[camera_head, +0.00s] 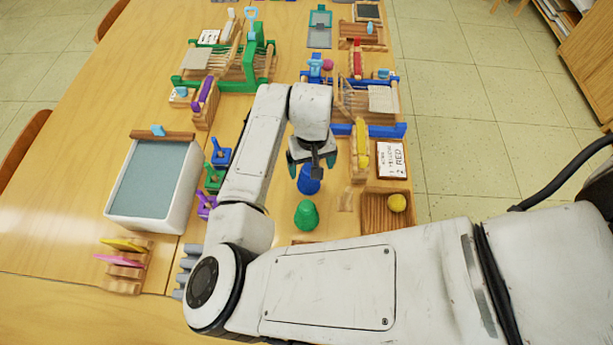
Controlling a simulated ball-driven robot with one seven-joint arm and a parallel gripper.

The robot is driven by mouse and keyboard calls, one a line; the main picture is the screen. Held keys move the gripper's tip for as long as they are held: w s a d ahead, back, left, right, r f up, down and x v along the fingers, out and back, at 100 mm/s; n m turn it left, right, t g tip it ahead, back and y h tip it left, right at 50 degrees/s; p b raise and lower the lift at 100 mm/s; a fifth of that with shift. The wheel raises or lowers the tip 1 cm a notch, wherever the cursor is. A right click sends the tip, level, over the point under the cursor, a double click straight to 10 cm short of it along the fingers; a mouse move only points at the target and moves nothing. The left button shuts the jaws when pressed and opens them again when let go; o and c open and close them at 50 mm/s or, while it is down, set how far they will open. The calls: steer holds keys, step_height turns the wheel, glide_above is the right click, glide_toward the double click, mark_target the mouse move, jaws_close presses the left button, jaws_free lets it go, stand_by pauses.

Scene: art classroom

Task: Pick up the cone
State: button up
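My gripper (311,164) hangs over the wooden table, pointing down, with its two dark fingers spread apart. A blue tapered piece (308,184) stands right below it; the gripper hides its top, so I cannot tell its full shape or whether the fingers reach around it. A green piece (306,215) with a rounded, tapering top stands on the table just nearer than the blue one, apart from the gripper. Either piece could be the cone; I cannot tell for sure which.
A wooden tray (374,222) with a yellow ball (397,202) and a lettered card (391,159) lie to the right. A white basin (187,198) stands left. Green (234,84) and blue (385,131) looms stand farther back. My arm covers the near table.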

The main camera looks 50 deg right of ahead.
steer(key=shift+w+a+f+p, duration=0.15)
steer(key=shift+f+p, duration=0.1)
steer(key=shift+f, duration=1.25)
steer(key=shift+w+d+f+p, duration=0.1)
steer(key=shift+w+f+p, duration=0.1)
steer(key=shift+f, duration=1.3)
steer(key=c, duration=1.2)
